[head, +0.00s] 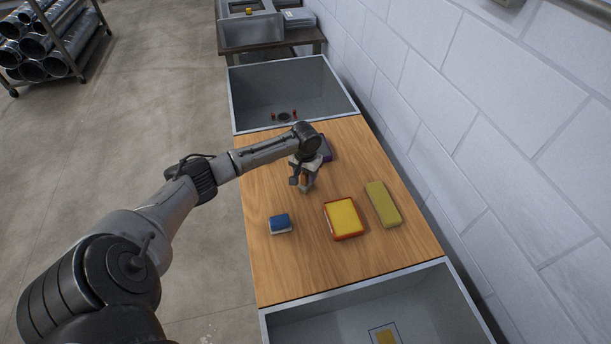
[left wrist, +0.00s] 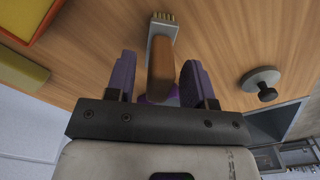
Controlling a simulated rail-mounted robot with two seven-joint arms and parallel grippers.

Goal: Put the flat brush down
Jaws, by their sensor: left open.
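The flat brush (left wrist: 160,65) shows in the left wrist view, with a brown handle, a pale metal ferrule and short tan bristles. Its handle lies between the two purple fingers of my left gripper (left wrist: 158,78), with a gap on each side. The gripper is open. In the head view my left gripper (head: 304,183) points down over the middle of the wooden table (head: 275,185), and the brush is hard to make out there. I cannot tell whether the brush rests fully on the wood. My right gripper is not in view.
On the table are a blue-and-white block (head: 280,223), a yellow red-rimmed block (head: 343,217), an olive-yellow block (head: 382,204) and a dark purple item (head: 325,149). A grey disc with a black knob (left wrist: 262,82) shows in the wrist view. Sunken bins adjoin both table ends; a wall stands right.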

